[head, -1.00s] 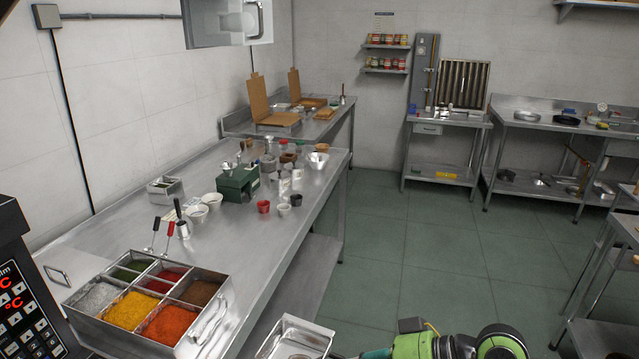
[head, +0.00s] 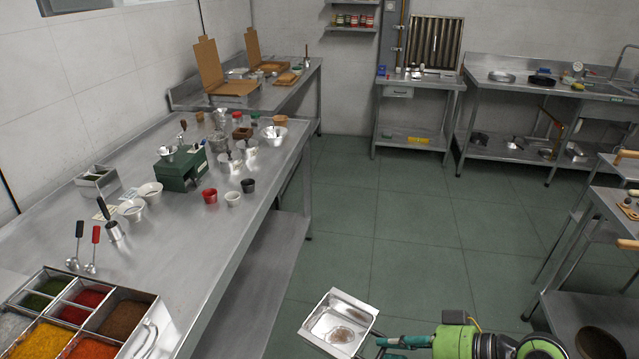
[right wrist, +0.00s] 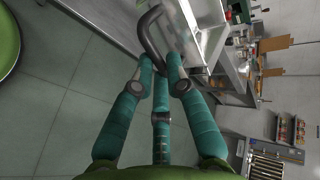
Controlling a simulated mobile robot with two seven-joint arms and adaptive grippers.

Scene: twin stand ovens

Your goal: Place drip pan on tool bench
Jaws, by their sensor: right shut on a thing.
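The drip pan (head: 320,325) is a shallow rectangular metal pan with a brownish stain on its floor. It hangs in the air over the green floor, in front of the long steel counter. My right gripper (head: 382,343) is shut on its handle at the pan's right side. In the right wrist view, the teal fingers (right wrist: 160,75) close around a dark curved handle (right wrist: 148,35). Which bench is the tool bench is not certain; a small steel bench (head: 425,83) with a drawer stands at the back wall. My left gripper is not in view.
A long steel counter (head: 75,235) on the left holds a spice tray, cups and a green box (head: 180,172). Another steel bench (head: 545,92) with pans stands back right. Shelving tables (head: 610,200) line the right edge. The floor between is clear.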

